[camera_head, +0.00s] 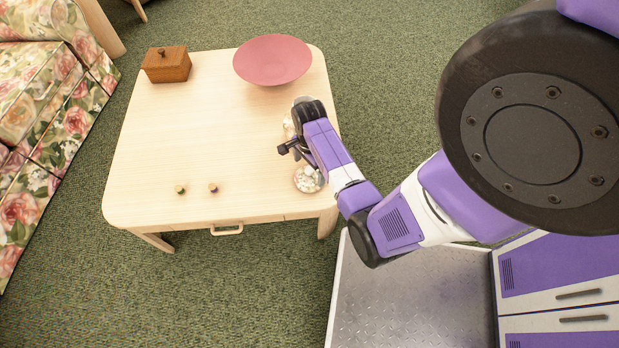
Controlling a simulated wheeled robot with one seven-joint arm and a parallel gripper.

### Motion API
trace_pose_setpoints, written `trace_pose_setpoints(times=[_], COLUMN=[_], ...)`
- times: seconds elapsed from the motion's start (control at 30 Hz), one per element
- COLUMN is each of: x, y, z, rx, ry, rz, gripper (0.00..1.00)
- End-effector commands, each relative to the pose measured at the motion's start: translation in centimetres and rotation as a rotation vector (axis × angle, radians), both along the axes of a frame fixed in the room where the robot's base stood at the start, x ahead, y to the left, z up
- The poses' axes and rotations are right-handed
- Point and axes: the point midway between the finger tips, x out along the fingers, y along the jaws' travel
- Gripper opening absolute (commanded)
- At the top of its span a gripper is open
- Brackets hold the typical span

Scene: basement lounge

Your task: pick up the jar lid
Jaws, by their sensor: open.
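My gripper (287,148) is open, above the right part of the light wooden table (220,135), with its fingers pointing left. A round, pale, patterned piece (307,180) lies near the table's right edge, just below my gripper in the picture and partly covered by my arm. Another pale piece (288,126) shows beside my wrist, mostly hidden behind it. I cannot tell which of these, if either, is the jar lid. I see nothing held between the fingers.
A pink bowl (272,60) stands at the table's back right, and a brown wooden box (166,65) with a knob at the back left. Two small items, one greenish (180,189) and one purplish (213,188), lie near the front. The table's middle is clear. A floral sofa (45,110) stands left.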

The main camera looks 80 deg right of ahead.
Motion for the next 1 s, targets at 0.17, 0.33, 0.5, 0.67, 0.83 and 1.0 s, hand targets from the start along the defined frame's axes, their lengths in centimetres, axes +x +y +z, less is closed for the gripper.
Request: trace_pose_setpoints(times=[0.17, 0.33, 0.5, 0.67, 0.83, 1.0], x=[-0.1, -0.1, -0.1, -0.1, -0.1, -0.1], y=[0.1, 0.1, 0.1, 0.1, 0.1, 0.1], z=[-2.9, -4.0, -4.0, -4.0, -4.0, -3.9], rx=[0.001, 0.000, -0.001, -0.001, -0.001, -0.001], ry=[0.002, 0.000, 0.000, 0.001, 0.001, 0.000], rz=[0.000, 0.001, 0.002, 0.002, 0.002, 0.002], gripper=[1.00, 1.00, 1.00, 0.78, 0.45, 0.31])
